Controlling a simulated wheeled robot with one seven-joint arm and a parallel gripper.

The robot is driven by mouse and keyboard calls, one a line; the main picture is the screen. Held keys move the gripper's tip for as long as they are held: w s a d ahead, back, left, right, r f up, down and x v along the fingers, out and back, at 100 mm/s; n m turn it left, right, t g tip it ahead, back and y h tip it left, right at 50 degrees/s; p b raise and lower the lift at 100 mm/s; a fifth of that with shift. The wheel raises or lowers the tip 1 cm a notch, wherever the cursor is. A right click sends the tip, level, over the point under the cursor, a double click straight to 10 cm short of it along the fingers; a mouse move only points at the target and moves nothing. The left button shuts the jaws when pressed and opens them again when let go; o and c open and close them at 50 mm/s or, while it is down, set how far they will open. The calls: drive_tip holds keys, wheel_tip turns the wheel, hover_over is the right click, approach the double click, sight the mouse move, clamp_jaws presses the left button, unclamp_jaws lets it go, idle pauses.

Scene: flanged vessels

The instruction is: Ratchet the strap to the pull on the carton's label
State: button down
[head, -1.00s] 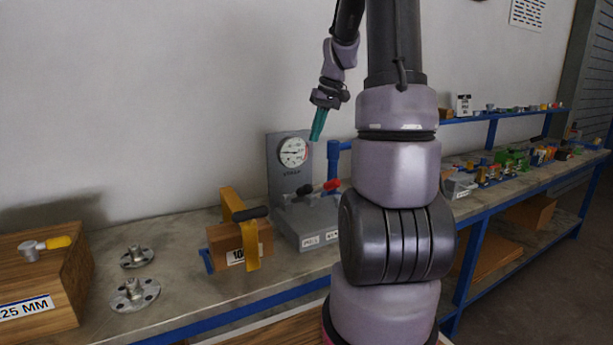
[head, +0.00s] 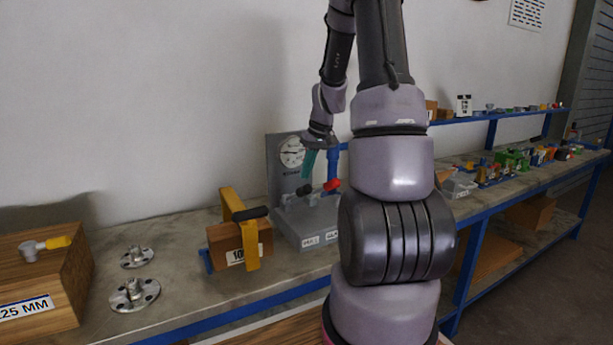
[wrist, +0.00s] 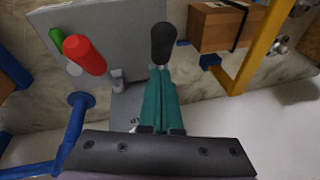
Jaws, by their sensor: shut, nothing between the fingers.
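The carton (head: 222,246) is a brown box with a white label, on the bench; the label's number is only partly readable. A yellow strap (head: 252,250) or bracket runs around it. Beside it stands a grey tension station (head: 312,222) with a round gauge (head: 291,152), a black-knobbed lever (head: 303,190) and a red-knobbed lever (head: 331,185). My gripper (head: 308,166) has teal fingers, pointing down above the station in front of the gauge panel. In the wrist view the fingers (wrist: 159,100) are together and empty, their tips close to the black knob (wrist: 163,42); I cannot tell whether they touch.
A wooden box (head: 50,285) with a yellow-handled valve stands at left. Two metal flanges (head: 134,294) lie beside it. A blue post (head: 333,165) stands right of the gauge panel. In the wrist view the red knob (wrist: 84,55) is left of the fingers.

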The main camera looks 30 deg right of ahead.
drive_tip(key=shift+s+a+f, duration=0.15)
drive_tip(key=shift+s+f, duration=0.2)
drive_tip(key=shift+f, duration=0.3)
drive_tip(key=shift+s+f, duration=0.1)
